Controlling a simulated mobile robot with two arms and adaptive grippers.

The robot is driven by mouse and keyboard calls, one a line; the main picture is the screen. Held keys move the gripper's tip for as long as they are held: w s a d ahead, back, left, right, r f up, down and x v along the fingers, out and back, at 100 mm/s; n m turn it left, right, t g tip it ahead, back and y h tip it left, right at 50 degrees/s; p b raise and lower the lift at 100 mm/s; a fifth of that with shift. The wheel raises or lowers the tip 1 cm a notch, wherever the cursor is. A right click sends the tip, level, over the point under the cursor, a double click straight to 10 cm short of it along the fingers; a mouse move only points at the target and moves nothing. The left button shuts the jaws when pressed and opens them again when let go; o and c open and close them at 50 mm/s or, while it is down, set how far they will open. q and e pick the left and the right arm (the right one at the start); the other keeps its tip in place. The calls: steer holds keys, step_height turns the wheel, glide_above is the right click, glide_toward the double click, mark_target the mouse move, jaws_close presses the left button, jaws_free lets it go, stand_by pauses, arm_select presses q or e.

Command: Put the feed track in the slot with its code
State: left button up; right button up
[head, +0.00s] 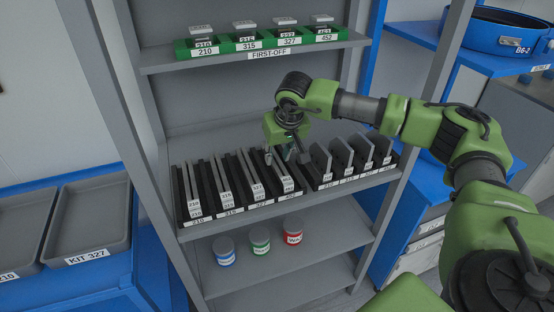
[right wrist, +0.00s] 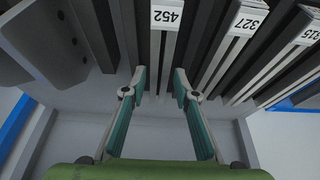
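Several thin feed tracks with white code labels stand in black slotted racks on the middle shelf. The slot labels on the shelf edge read 210, 315, 327 and 452. My right gripper (head: 280,156) is over the back part of the 452 section. In the right wrist view my right gripper (right wrist: 160,75) has its two fingers apart, one on each side of the feed track labelled 452 (right wrist: 164,48). I cannot tell whether either finger touches it. The track labelled 327 (right wrist: 238,42) is beside it. My left gripper is not in view.
Grey upright plates (head: 341,154) stand right of the tracks. Green first-off bins (head: 268,42) are on the shelf above. Blue, green and red labelled cans (head: 260,241) stand on the shelf below. Grey kit trays (head: 92,222) are at left, a blue bin (head: 506,34) at upper right.

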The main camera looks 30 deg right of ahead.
steer(key=b+v, duration=0.1)
steer(key=v, duration=0.9)
steer(key=shift+b, duration=0.3)
steer(key=shift+s+f, duration=0.1)
steer(key=shift+f, duration=0.05)
